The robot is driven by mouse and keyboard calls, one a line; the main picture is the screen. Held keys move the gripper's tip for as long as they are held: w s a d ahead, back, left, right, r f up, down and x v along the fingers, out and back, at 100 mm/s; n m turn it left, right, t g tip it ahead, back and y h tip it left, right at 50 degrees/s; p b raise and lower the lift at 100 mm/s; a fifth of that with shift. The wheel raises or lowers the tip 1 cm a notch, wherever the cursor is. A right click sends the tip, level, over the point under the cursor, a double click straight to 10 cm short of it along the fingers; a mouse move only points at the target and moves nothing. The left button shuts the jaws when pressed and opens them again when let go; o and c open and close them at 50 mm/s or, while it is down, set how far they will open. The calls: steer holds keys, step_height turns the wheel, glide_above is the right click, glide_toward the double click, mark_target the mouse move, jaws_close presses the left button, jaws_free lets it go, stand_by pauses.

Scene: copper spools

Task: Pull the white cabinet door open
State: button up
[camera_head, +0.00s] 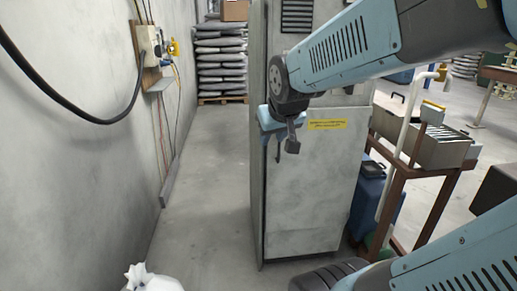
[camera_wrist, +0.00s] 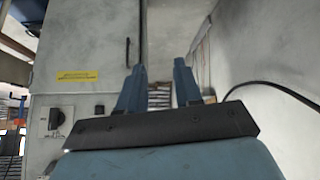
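The white cabinet (camera_head: 310,200), a tall scuffed grey-white box with a yellow label (camera_head: 327,124), stands upright at the middle of the head view. The cabinet also shows at the left of the wrist view (camera_wrist: 85,40), where its door looks shut. A thin black vertical handle (camera_wrist: 127,52) is near the door's right edge. My gripper (camera_head: 286,145) is in front of the cabinet's upper left part. In the wrist view, my gripper's two fingers (camera_wrist: 158,80) are apart with nothing between them; the handle is just beyond the left finger. Contact cannot be told.
A grey wall with a black cable (camera_head: 60,100) and a switch box (camera_head: 150,45) runs along the left. Floor (camera_head: 200,200) between wall and cabinet is clear. Stacked sacks (camera_head: 220,60) stand behind. A brown rack (camera_head: 420,180) and a blue container (camera_head: 372,195) are right of the cabinet.

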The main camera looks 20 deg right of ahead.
steer(key=w+d+f+t+h, duration=0.1)
steer(key=w+d+f, duration=0.2)
steer(key=w, duration=0.3)
steer(key=w+d+f+t, duration=0.1)
steer(key=w+d+f, duration=0.15)
steer(key=w, duration=0.35)
steer(key=t, duration=0.5)
glide_toward(279, 150)
steer(key=s+a+r, duration=0.2)
steer(key=a+r, duration=0.1)
steer(key=r, duration=0.2)
steer(key=s+d+f+t, duration=0.1)
steer(key=d+f+t, duration=0.25)
steer(key=f, duration=0.45)
steer(key=shift+m+y, duration=0.3)
steer(key=w, duration=0.8)
steer(key=w+d, duration=0.1)
steer(key=w, duration=0.4)
steer(key=shift+w+d+r, duration=0.1)
steer(key=shift+r, duration=0.1)
jaws_close()
